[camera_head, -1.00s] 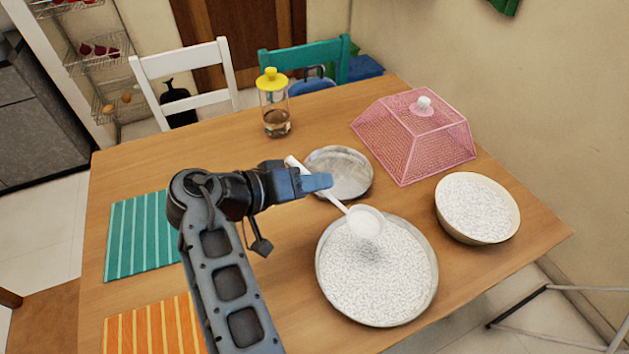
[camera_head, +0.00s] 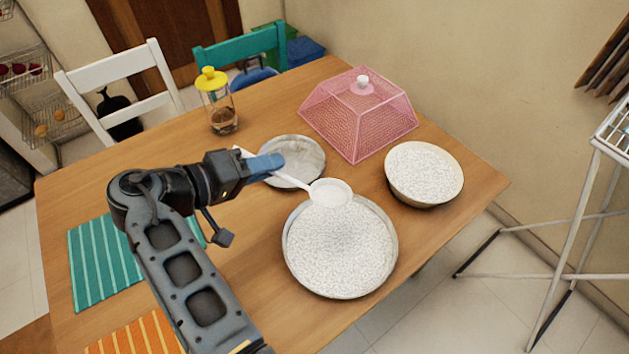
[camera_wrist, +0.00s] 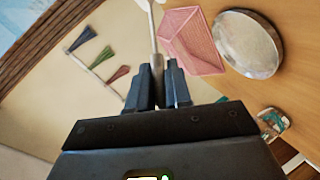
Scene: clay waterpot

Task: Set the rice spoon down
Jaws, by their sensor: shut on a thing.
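The white rice spoon (camera_head: 331,192) is held in my gripper (camera_head: 270,163), which is shut on its handle. The spoon's bowl is at the far edge of a large round plate of rice (camera_head: 340,262), and appears to be just above it. Whether it touches the rice cannot be told. In the wrist view the handle (camera_wrist: 153,38) runs up from between the fingers (camera_wrist: 158,88), and the spoon's bowl is mostly out of frame. An empty metal plate (camera_head: 305,160) lies just behind the gripper.
A bowl of rice (camera_head: 424,172) stands right of the large plate. A pink mesh food cover (camera_head: 358,115) and a yellow-lidded jar (camera_head: 217,103) stand farther back. A teal striped mat (camera_head: 103,265) and an orange one (camera_head: 140,336) lie at left. The wooden table (camera_head: 160,140) is bare near the jar.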

